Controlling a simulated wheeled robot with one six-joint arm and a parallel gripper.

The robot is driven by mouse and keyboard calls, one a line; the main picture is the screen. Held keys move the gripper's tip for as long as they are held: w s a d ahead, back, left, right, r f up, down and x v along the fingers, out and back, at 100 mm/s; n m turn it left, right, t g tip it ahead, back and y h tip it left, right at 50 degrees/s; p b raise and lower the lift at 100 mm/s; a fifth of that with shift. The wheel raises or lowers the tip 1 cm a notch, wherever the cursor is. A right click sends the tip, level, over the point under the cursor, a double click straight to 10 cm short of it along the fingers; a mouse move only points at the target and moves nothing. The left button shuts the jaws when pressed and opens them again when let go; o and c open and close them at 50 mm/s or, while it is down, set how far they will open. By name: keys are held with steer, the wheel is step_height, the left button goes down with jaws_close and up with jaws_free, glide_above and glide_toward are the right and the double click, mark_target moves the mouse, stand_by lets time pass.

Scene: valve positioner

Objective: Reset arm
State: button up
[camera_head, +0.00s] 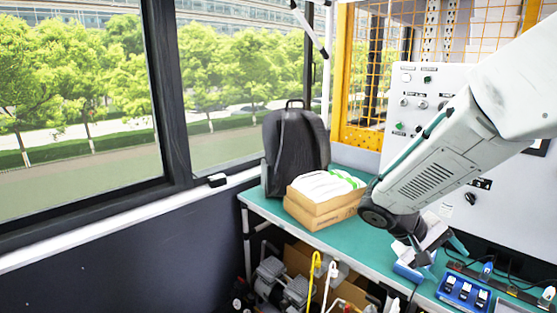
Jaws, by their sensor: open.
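My arm comes in from the upper right and bends down over the green workbench (350,238). My gripper (424,257) is at its end, low over the right part of the bench, and it is open. It is small and partly hidden by my own wrist. A blue-and-white item (408,271) lies just below and left of the gripper; I cannot tell whether they touch. No valve positioner can be made out with certainty.
A grey control panel (408,102) with buttons stands behind my arm. A cardboard box (320,211) with white contents and a black backpack (296,150) are on the bench's left. Equipment (280,280) sits below.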

steer(key=s+a+r+t+y, duration=0.1)
steer(key=s+a+r+y, duration=0.2)
steer(key=s, duration=0.4)
steer(key=s+a+r+t+y, duration=0.1)
steer(key=s+a+r+y, duration=0.2)
steer(key=s, duration=0.4)
steer(key=s+a+r+y, duration=0.3)
steer(key=s, duration=0.4)
steer(key=shift+r+m+t+y, duration=0.25)
steer(key=shift+m+t+y, duration=0.05)
steer(key=shift+t+y, duration=0.1)
steer(key=shift+s, duration=0.1)
stand_by(0.4)
